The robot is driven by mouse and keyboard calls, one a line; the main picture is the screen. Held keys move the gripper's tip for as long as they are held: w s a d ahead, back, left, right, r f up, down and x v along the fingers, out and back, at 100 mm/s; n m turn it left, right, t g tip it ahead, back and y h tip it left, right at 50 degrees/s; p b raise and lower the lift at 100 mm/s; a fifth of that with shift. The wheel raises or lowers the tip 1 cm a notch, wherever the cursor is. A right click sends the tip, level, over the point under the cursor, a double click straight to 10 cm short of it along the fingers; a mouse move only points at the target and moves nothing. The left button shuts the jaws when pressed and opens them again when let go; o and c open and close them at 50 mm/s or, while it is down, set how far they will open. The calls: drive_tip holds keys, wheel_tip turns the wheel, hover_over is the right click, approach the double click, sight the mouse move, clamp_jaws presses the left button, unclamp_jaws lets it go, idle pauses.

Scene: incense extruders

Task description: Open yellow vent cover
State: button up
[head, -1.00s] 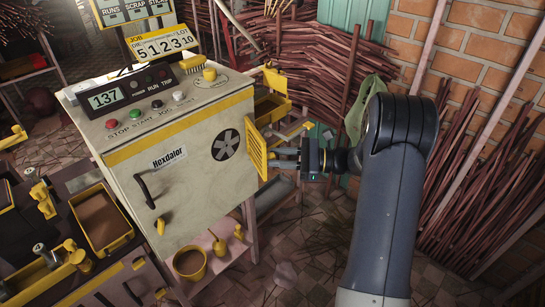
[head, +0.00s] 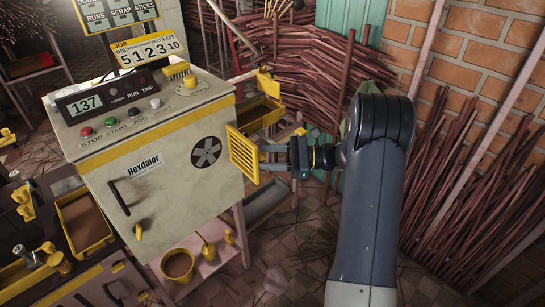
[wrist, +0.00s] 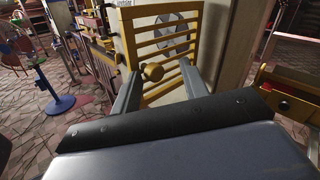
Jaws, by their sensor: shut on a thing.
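The yellow slatted vent cover (head: 243,153) stands swung out from the right side of the Hexdalor machine's front, beside the dark round fan vent (head: 206,152), which is uncovered. Exact finger contact is hard to see.
The cream machine (head: 150,150) has a black door handle (head: 119,198) and a control panel. A yellow tray (head: 258,114) sits behind the cover. A pink shelf with a yellow pot (head: 178,265) is below. Stick bundles lean on the brick wall at right.

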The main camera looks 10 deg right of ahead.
drive_tip(key=shift+w+a+r+t, duration=0.15)
drive_tip(key=shift+w+r+t, duration=0.15)
drive_tip(key=shift+w, duration=0.25)
drive_tip(key=o, duration=1.2)
drive_tip(key=shift+w+a+f, duration=0.15)
drive_tip(key=shift+a, duration=0.15)
drive_tip(key=shift+d+f, duration=0.1)
drive_tip(key=shift+d, duration=0.15)
drive_tip(key=shift+c, duration=0.8)
drive_tip(key=shift+d, duration=0.4)
drive_tip(key=shift+c, duration=0.8)
drive_tip(key=v, duration=1)
drive_tip(key=shift+s, duration=0.25)
